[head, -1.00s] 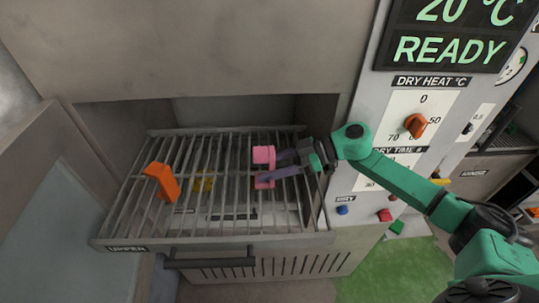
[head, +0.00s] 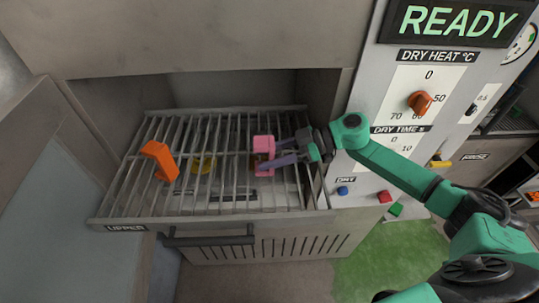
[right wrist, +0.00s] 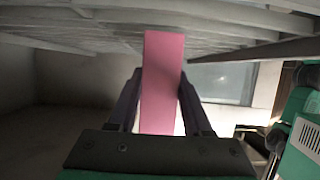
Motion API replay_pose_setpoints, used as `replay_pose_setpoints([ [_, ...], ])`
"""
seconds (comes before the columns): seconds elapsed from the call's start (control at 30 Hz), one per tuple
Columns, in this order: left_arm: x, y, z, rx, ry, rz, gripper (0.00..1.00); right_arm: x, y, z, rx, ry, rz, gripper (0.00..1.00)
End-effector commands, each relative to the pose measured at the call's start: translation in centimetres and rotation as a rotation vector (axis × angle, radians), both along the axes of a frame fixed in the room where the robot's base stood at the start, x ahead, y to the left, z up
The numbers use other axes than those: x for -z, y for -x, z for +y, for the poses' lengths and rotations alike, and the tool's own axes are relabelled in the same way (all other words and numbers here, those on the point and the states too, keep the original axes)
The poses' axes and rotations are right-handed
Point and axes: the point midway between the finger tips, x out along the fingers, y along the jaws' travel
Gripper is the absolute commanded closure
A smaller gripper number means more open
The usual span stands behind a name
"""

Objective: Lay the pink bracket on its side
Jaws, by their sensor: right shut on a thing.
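The pink bracket (head: 263,143) is at the right part of the wire rack (head: 125,213), in front of the open chamber. My right gripper (head: 279,154) reaches in from the right and is shut on it, with one finger above the other in the head view. In the right wrist view the bracket (right wrist: 162,85) is a tall pink bar between the two dark fingers (right wrist: 160,100). I cannot tell whether its underside touches the rack wires. My left gripper is not in view.
An orange bracket (head: 160,160) stands at the rack's left, with a yellow piece (head: 203,164) low among the wires beside it. The chamber wall and control panel (head: 400,90) bound the right side. The open door (head: 45,190) is at the left.

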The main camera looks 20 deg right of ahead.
Motion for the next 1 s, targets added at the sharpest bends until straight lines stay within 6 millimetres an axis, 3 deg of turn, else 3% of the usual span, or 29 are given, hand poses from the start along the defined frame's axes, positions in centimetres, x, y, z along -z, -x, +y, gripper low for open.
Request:
replay_pose_setpoints([
  [0.37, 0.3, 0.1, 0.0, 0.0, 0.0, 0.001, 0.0, 0.5, 0.0, 0.0, 0.0, -0.002, 0.0, 1.0],
  [0.4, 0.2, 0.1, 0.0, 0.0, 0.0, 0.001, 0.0, 0.5, 0.0, 0.0, 0.0, -0.002, 0.0, 0.35],
  [0.47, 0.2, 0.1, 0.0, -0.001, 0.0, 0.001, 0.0, 0.5, 0.0, 0.0, 0.0, -0.002, 0.0, 0.15],
  [0.8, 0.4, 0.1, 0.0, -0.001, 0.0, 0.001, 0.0, 0.6, 0.1, -0.2, 0.001, 0.002, 0.001, 0.15],
  [1.0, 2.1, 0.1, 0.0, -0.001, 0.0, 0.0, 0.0, -0.1, 0.8, -3.1, 0.002, 0.006, 0.001, 0.15],
])
